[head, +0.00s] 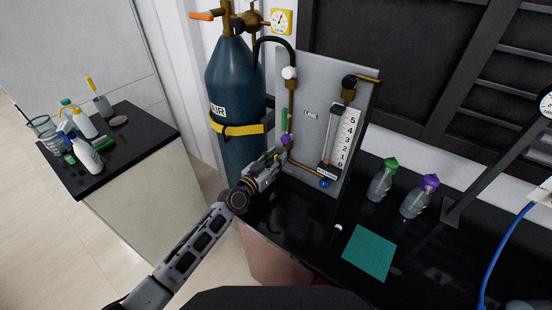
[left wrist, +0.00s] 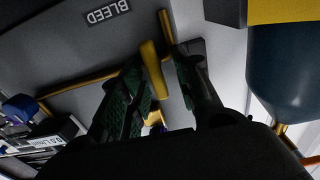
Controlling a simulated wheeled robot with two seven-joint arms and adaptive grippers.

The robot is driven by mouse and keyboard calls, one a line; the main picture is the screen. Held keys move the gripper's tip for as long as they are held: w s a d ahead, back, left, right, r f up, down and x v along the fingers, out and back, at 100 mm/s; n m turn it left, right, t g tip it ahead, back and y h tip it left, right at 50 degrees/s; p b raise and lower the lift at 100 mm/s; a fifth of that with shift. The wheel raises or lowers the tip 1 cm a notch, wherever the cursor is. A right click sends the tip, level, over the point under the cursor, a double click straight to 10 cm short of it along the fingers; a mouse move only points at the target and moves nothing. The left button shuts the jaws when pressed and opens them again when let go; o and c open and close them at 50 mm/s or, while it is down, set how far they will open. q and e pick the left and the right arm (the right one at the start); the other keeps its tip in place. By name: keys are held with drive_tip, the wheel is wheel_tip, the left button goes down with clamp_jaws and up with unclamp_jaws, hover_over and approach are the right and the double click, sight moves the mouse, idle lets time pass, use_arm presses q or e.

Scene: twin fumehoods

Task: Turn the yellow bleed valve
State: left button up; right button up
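The yellow bleed valve handle (left wrist: 153,70) shows in the left wrist view, close to the panel's BLEED label (left wrist: 107,12). My left gripper (left wrist: 165,65) has its two dark green-padded fingers apart, one on either side of the handle. I cannot tell whether either finger touches it. In the head view my left gripper (head: 275,157) is at the lower left of the grey panel (head: 318,80), and it largely hides the valve there. My right gripper is not in view.
A dark blue AIR cylinder (head: 234,80) with a yellow strap stands left of the panel. The panel carries brass pipes and a flow gauge (head: 345,140). Capped bottles (head: 380,184) and a teal mat (head: 369,253) are on the black bench. A side table (head: 125,150) holds bottles.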

use_arm(q)
clamp_jaws()
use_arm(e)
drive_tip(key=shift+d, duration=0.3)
